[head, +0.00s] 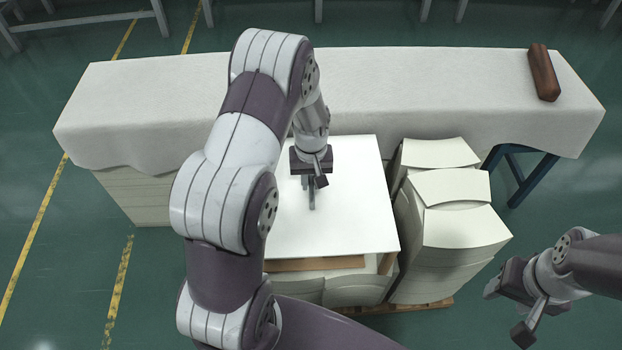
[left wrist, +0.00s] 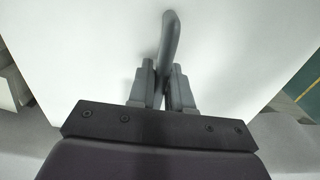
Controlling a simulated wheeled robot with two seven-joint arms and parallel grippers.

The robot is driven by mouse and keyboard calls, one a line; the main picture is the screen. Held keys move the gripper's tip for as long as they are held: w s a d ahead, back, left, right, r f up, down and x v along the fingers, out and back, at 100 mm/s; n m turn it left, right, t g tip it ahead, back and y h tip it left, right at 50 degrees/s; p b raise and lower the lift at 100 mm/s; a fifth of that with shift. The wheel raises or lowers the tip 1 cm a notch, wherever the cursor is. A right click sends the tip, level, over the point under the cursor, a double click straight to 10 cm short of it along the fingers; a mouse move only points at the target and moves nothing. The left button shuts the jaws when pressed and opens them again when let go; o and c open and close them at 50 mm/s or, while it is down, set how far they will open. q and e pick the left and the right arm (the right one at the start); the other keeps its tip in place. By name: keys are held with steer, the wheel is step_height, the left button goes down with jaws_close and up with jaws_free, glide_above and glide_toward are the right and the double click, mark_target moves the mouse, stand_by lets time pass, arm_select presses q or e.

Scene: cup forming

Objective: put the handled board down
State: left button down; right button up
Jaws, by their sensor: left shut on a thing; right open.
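The handled board (head: 350,215) is a flat white panel with a grey handle (head: 311,193) standing up from its middle. In the head view it lies level over stacks of cream sheets, in front of the cloth-covered table. I cannot tell whether it rests on the stacks or hangs just above them. My left gripper (head: 314,178) is shut on the handle, which also shows between the fingers in the left wrist view (left wrist: 170,45). My left arm hides the board's left part. My right gripper (head: 507,308) is open and empty at the lower right, apart from the board and stacks.
Stacks of curved cream sheets (head: 462,232) stand right of the board on a wooden pallet (head: 425,306). A long table (head: 420,95) with a white cloth runs behind. A brown block (head: 543,73) lies at its right end. Green floor is free at the right.

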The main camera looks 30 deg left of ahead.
mark_target(312, 180)
arm_select(q)
steer(key=c, duration=1)
jaws_free()
steer(key=shift+c, duration=0.2)
steer(key=shift+r, duration=0.2)
step_height(312, 180, up, 12)
steer(key=p, duration=0.4)
steer(key=s+d+r+m, duration=0.2)
steer(key=s+d+m, duration=0.1)
steer(key=s, duration=0.3)
steer(key=s+d+r+m+t, duration=0.1)
steer(key=s+d+r+m, duration=0.1)
steer(key=s+d, duration=0.3)
steer(key=s+m, duration=0.1)
steer(key=s, duration=0.1)
steer(key=shift+s+r+m, duration=0.15)
steer(key=shift+s+m, duration=0.15)
steer(key=shift+d, duration=0.1)
